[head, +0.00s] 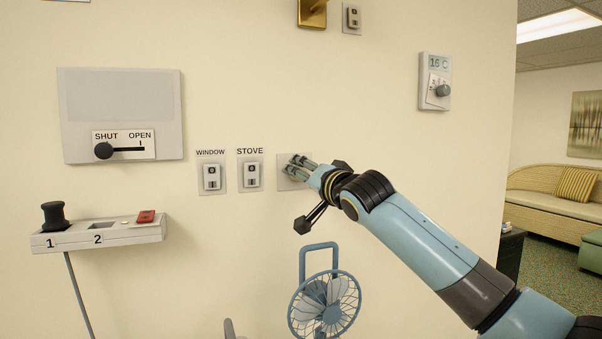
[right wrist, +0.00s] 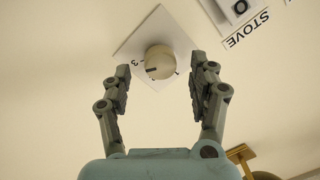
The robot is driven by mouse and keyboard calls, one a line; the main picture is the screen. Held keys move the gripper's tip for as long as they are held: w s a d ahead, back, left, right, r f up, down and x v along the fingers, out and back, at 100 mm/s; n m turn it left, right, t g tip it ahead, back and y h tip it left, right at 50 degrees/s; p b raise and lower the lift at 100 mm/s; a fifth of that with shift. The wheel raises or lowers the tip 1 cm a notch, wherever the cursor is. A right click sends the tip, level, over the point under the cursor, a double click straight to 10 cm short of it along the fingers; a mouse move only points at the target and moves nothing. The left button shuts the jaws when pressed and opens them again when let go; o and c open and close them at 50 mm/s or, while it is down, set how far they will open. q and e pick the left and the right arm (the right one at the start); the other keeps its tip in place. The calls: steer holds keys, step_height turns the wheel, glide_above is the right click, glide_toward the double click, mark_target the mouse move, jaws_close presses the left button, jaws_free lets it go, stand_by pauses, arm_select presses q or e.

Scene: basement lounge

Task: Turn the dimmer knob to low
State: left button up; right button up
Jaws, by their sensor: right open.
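A round cream knob (right wrist: 159,62) sits on a square white plate (right wrist: 136,42) on the wall, beside the STOVE switch. Its dark pointer line is on the left side, near the printed 3; a mark like a 1 shows at its right. In the head view the plate (head: 283,183) is partly covered by my right gripper (head: 298,167) and the knob is hidden. In the right wrist view my right gripper (right wrist: 160,76) is open, with one finger on either side of the knob and gaps on both sides. My left gripper is not in view.
STOVE (head: 252,175) and WINDOW (head: 212,177) switches are close on the left. A SHUT/OPEN slider panel (head: 122,85) and a shelf-like control box (head: 120,232) are further left. A 16 C thermostat (head: 434,72) is upper right. A blue fan (head: 325,300) stands below my right gripper.

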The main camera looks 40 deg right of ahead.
steer(key=shift+w+d, duration=0.2)
steer(key=shift+w, duration=0.95)
steer(key=c, duration=1.1)
